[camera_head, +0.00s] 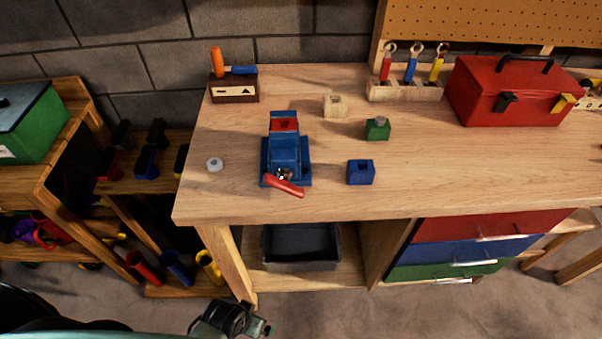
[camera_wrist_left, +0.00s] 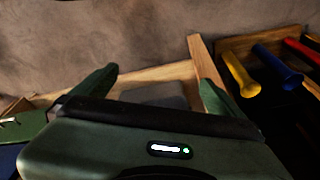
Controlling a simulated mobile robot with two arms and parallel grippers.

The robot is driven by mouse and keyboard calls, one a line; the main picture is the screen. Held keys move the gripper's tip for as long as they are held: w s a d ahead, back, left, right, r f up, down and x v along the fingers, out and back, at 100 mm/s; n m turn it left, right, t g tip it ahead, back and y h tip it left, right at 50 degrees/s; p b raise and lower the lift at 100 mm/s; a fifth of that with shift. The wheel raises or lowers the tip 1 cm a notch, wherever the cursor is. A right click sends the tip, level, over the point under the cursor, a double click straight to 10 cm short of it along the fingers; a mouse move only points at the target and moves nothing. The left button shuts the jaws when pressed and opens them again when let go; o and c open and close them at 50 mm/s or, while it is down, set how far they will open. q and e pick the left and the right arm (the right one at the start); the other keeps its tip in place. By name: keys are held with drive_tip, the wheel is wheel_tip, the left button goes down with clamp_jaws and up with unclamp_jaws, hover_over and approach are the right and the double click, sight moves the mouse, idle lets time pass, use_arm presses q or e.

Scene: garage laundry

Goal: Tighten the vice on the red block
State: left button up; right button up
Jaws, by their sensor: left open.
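The blue vice (camera_head: 286,158) stands near the front of the wooden workbench, left of its middle. The red block (camera_head: 285,124) sits at the top of the vice, between its blue parts; I cannot tell how tightly it is held. The vice's red handle (camera_head: 285,188) is at its front and slants down to the right. My left gripper (camera_head: 243,322) is low in front of the bench, well away from the vice. In the left wrist view its two green fingers (camera_wrist_left: 155,92) are spread, with nothing between them. My right gripper is not in view.
On the bench are a blue block (camera_head: 361,172), a green block (camera_head: 377,129), a pale wooden block (camera_head: 335,105), a white round piece (camera_head: 214,164) and a red toolbox (camera_head: 510,92). A dark tray (camera_head: 300,246) sits on the shelf below. The bench front is mostly clear.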

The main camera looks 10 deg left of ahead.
use_arm(q)
drive_tip(key=w+d+r+n+t+h, duration=0.2)
drive_tip(key=w+d+r+t+h, duration=0.3)
drive_tip(key=r, duration=0.7)
drive_tip(key=w+d+r+n+t+h, duration=0.1)
drive_tip(key=w+d+r+n, duration=0.1)
drive_tip(key=d+r, duration=0.7)
drive_tip(key=w+d+r+n+t+h, duration=0.25)
drive_tip(key=w+d+r, duration=0.2)
drive_tip(key=r, duration=0.95)
wheel_tip(320, 180, up, 7)
drive_tip(key=w+n+t, duration=0.1)
drive_tip(key=n+t, duration=0.5)
drive_tip(key=n, duration=0.1)
drive_tip(key=n+y, duration=1.4)
drive_tip(key=n, duration=0.6)
approach(286, 190)
drive_tip(key=w, duration=0.4)
drive_tip(key=shift+a+p, duration=0.4)
drive_tip(key=shift+a, duration=0.15)
drive_tip(key=p+x, duration=0.2)
drive_tip(key=x, duration=0.4)
drive_tip(key=shift+w, duration=0.1)
drive_tip(key=shift+w+a, duration=0.25)
drive_tip(key=shift+w, duration=0.3)
